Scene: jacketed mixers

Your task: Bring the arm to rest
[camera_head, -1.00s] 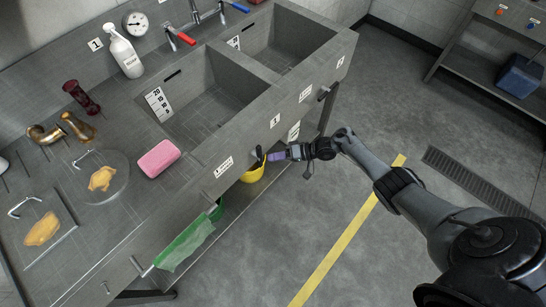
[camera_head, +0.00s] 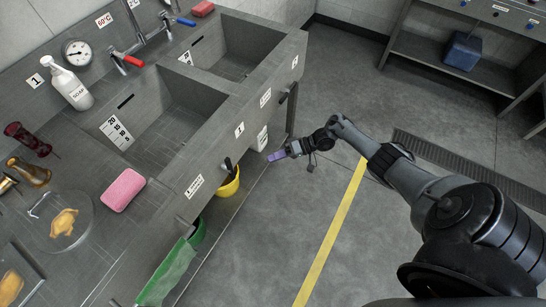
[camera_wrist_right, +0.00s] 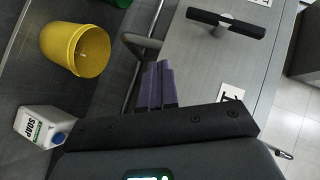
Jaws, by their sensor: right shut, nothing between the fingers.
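My right gripper (camera_head: 276,156) is in front of the sink unit, at the right of the yellow bucket, with its purple fingers shut and empty. The purple fingers also show in the right wrist view (camera_wrist_right: 158,87), held together and touching no object that I can make out. My right arm comes in from the lower right of the head view and is stretched out over the floor. My left gripper is not in view.
The grey sink unit (camera_head: 214,163) has two basins and a dark bar handle (camera_wrist_right: 226,24) near my right gripper. A yellow bucket (camera_wrist_right: 66,45) and a white soap container (camera_wrist_right: 36,126) are close by. The floor (camera_head: 280,225) in front is open.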

